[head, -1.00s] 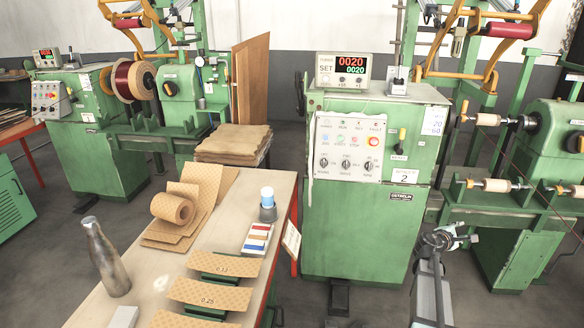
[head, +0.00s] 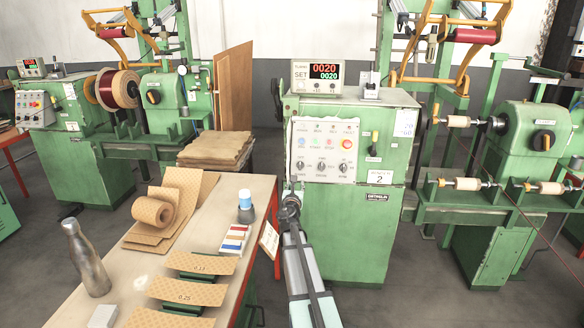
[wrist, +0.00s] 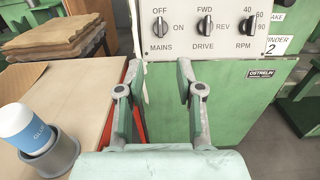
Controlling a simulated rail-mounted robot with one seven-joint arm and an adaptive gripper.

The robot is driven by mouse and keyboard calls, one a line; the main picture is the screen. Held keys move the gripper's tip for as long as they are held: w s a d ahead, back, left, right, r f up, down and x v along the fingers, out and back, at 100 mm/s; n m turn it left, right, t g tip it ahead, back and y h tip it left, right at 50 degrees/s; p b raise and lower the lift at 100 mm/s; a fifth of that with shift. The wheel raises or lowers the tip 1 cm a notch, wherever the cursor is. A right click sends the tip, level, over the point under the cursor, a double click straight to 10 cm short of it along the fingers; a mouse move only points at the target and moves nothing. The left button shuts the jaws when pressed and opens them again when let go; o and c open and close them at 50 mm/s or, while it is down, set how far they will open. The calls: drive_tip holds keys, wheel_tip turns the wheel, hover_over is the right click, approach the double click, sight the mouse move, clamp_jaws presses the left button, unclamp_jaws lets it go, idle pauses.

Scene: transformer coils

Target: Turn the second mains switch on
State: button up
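The second winder (head: 345,230), a green cabinet with a plate marked 2, carries a white control panel (head: 325,140). Its mains switch (head: 300,166) is the left black knob of three. In the wrist view the mains switch (wrist: 159,27) is between OFF at upper left and ON at right; its pointer looks near upright, its exact setting unclear. My gripper (head: 293,184) is in front of the panel's lower left corner. In the wrist view my gripper (wrist: 160,68) is open and empty, its fingers below the mains and drive knobs, apart from them.
The drive knob (wrist: 205,26) and rpm knob (wrist: 249,25) are to the right of the mains switch. A workbench (head: 232,262) with a glue bottle (head: 245,200) stands left of my arm. Another winder (head: 70,180) is at the left back.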

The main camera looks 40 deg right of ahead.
sight(300, 164)
drive_tip(key=p+x, duration=0.2)
drive_tip(key=x, duration=1.5)
drive_tip(key=shift+w+d+p, duration=0.1)
drive_tip(key=shift+d+p, duration=0.05)
drive_tip(key=shift+p, duration=0.25)
clamp_jaws()
